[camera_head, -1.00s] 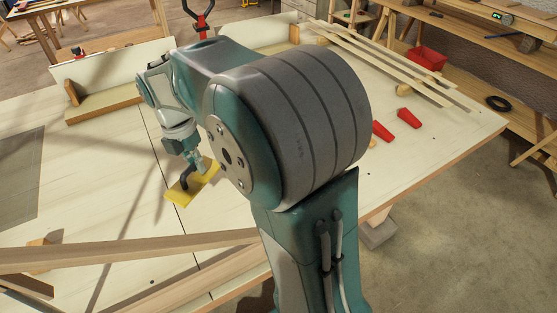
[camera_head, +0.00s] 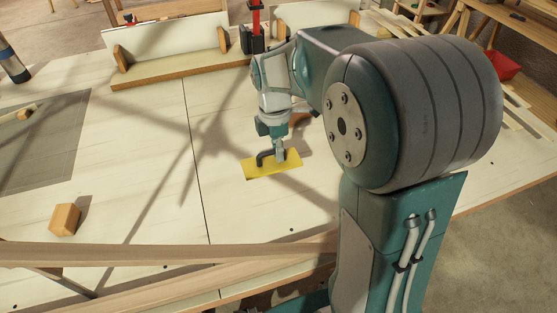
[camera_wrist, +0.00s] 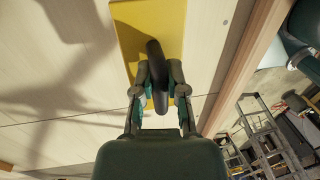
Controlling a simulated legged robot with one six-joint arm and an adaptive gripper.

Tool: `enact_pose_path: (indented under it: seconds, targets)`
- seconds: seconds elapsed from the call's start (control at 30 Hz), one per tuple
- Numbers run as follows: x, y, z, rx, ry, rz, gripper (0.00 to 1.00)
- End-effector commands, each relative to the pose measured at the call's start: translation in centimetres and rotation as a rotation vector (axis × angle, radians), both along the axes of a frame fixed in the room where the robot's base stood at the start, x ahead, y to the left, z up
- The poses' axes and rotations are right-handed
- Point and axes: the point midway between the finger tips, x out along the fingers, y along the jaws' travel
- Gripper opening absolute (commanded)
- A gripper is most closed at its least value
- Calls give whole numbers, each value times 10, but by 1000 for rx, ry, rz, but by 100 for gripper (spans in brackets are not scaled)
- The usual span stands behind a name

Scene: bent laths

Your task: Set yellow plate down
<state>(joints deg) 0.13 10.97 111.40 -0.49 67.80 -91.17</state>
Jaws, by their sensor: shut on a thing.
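The yellow plate (camera_head: 254,167) is a flat rectangle with a dark curved handle (camera_head: 265,158) on top. My gripper (camera_head: 279,156) is shut on the handle, above the pale workbench (camera_head: 140,190). In the wrist view the yellow plate (camera_wrist: 150,20) lies beyond the fingers, and the dark handle (camera_wrist: 155,60) sits between the two fingertips (camera_wrist: 160,85). The plate looks roughly level. Whether it touches the bench or hangs just above it, I cannot tell.
Long wooden laths (camera_head: 170,258) cross the front of the bench. A small wooden block (camera_head: 64,219) stands at left, near a grey mat (camera_head: 40,140). A low wooden stand (camera_head: 170,70) with a white panel is behind. Bench around the plate is clear.

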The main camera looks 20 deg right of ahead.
Motion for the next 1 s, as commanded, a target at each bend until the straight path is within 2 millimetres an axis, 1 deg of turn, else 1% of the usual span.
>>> enact_pose_path:
  seconds: [0.03, 0.1, 0.2, 0.3, 0.47, 0.6, 0.67, 1.0]
  targets:
    - [6, -3, -12, -1, 8, -2, 0]
    - [16, -5, -24, 0, 7, -1, 0]
    - [27, -9, -39, -1, 6, 0, 0]
    - [35, -11, -47, -1, 3, 1, 0]
    - [41, -14, -56, -2, 3, 1, 0]
    - [42, -14, -77, -1, 6, 1, 0]
    - [42, -14, -85, -1, 5, 1, 0]
    - [42, -14, -89, -2, 2, 1, 0]
